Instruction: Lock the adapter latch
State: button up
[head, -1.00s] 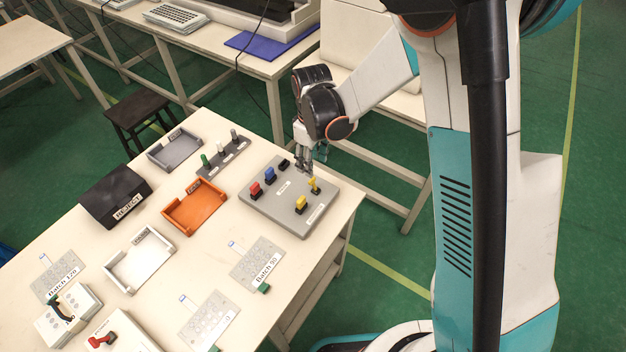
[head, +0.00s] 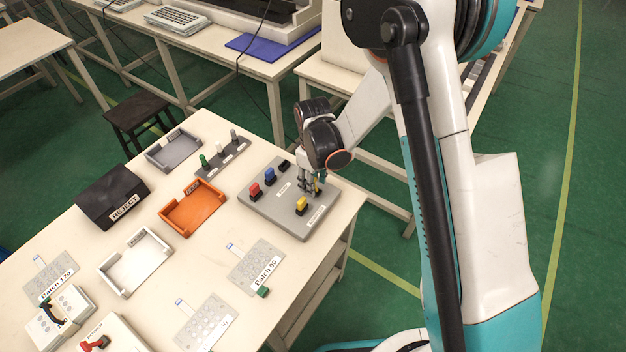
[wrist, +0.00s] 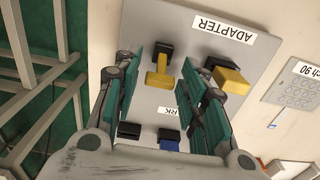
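A grey board (head: 262,200) lies on the table's right side. Near its ADAPTER label (wrist: 222,29) are two yellow parts on black bases. One is a T-shaped yellow piece (wrist: 160,77), probably a latch. The other is a thicker yellow block (head: 301,204), which also shows in the wrist view (wrist: 232,82). My gripper (head: 310,191) is low over the board. In the wrist view its two fingers (wrist: 158,72) are apart, one on each side of the T-shaped piece. The right finger lies close to the yellow block. Contact cannot be told.
The board also bears a red part (head: 255,189), a blue part (head: 269,174) and a black part (head: 284,165), near a PARK label. An orange tray (head: 193,207) and a slotted rack (head: 222,160) stand to the left. Keypad films (head: 256,266) lie in front.

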grip_shut()
jog(key=shift+w+a+f+g+h+b, duration=0.2)
jog(key=shift+a+g+h+b, duration=0.1)
jog(key=shift+h+b, duration=0.1)
jog(key=shift+g+h+b, duration=0.3)
jog(key=shift+g+h, duration=0.1)
jog(key=shift+h, duration=0.1)
jog(key=shift+o, duration=2.2)
grip_release()
notch_tip(320, 180, up, 12)
jog(key=w+a, duration=0.1)
jog(key=a, duration=0.1)
jog(key=shift+w, duration=0.25)
